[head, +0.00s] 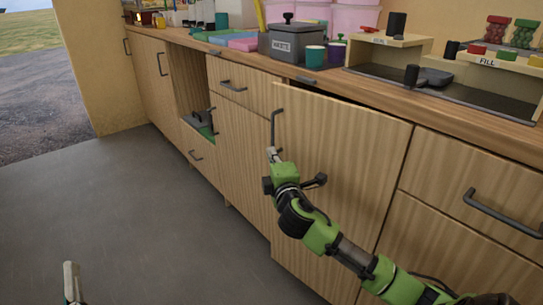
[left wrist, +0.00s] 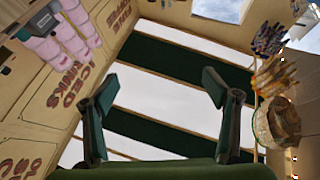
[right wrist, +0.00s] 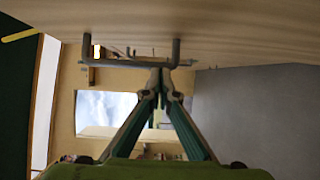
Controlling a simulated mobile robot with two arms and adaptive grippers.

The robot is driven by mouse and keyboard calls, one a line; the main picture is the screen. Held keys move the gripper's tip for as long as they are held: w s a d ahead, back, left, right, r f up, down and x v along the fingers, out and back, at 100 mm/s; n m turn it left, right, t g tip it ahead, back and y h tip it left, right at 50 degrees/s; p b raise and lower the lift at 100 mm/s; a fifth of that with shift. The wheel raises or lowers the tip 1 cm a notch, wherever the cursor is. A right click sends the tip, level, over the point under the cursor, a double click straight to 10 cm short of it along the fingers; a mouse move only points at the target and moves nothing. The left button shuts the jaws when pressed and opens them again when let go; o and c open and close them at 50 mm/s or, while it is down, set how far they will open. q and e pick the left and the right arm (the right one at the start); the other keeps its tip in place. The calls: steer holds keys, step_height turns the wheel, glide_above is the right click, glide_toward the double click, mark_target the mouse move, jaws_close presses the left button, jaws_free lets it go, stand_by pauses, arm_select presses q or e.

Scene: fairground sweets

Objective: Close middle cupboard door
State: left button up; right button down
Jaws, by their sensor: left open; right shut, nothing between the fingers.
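The middle cupboard door (head: 345,165) is a wooden panel standing ajar, with a dark gap along its top edge. Its dark bar handle (head: 274,124) is upright at its left edge. My right gripper (head: 273,154) is shut and empty, just by the lower end of this handle and in front of the door. The right wrist view shows the shut fingertips (right wrist: 161,80) close to the handle (right wrist: 125,63); I cannot tell whether they touch. My left gripper (left wrist: 157,88) is open and empty, away from the door; a finger shows at the head view's lower left.
The counter above holds a grey waste bin (head: 296,40), a teal cup (head: 315,58) and a filling station (head: 440,65). Drawers (head: 480,200) lie right of the door. An open niche (head: 190,85) is further left. The grey floor (head: 130,210) at left is clear.

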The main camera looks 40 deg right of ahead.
mark_target(281, 143)
steer(key=d, duration=0.1)
steer(key=w+d+m+h, duration=0.1)
steer(key=d+g+h+p, duration=0.1)
steer(key=d, duration=0.1)
steer(key=shift+w+m, duration=0.25)
steer(key=shift+m, duration=0.05)
arm_select(q)
step_height(281, 143, down, 6)
steer(key=w+g+y, duration=0.1)
steer(key=w+g, duration=0.1)
steer(key=g, duration=0.1)
steer(key=shift+a+f, duration=0.15)
steer(key=shift+a, duration=0.05)
arm_select(e)
steer(key=shift+d, duration=0.25)
arm_select(q)
steer(key=shift+w, duration=0.1)
steer(key=shift+f, duration=0.1)
